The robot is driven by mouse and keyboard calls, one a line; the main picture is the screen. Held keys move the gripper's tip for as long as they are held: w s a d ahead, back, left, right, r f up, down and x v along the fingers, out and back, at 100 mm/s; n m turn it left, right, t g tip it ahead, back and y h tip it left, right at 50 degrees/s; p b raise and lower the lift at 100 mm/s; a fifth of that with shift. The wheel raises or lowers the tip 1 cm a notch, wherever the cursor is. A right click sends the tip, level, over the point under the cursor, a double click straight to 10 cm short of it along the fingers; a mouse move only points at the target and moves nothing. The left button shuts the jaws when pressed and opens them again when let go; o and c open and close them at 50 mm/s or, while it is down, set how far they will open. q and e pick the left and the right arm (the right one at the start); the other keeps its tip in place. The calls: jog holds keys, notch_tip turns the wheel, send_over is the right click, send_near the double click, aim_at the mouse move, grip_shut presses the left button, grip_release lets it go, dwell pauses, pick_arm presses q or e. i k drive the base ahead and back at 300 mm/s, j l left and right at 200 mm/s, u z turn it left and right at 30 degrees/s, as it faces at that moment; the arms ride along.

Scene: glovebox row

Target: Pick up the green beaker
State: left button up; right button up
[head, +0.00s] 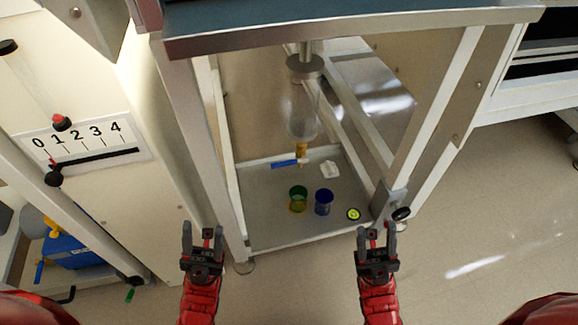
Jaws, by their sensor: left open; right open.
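The green beaker (298,199) stands upright on the grey floor tray of the glovebox bay, left of a blue beaker (323,202). My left gripper (202,240) is open and empty, in front of the bay's left post, to the lower left of the green beaker. My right gripper (377,240) is open and empty, near the bay's right front corner, to the lower right of both beakers. Neither gripper touches a beaker.
Behind the beakers are a blue-handled item (287,163), a white piece (330,169) and a hanging clear cylinder (301,112). A yellow-black disc (353,214) lies at right. Posts (200,140) flank the opening. A numbered panel (85,143) is at left.

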aim_at(298, 194)
jog(key=u, duration=0.35)
jog(key=l+u, duration=0.4)
jog(key=k+l+u, duration=0.2)
jog(key=u, duration=0.2)
jog(key=k+l+u, duration=0.15)
jog(key=l+u, duration=0.25)
jog(key=k+l, duration=0.2)
jog(key=i, duration=0.5)
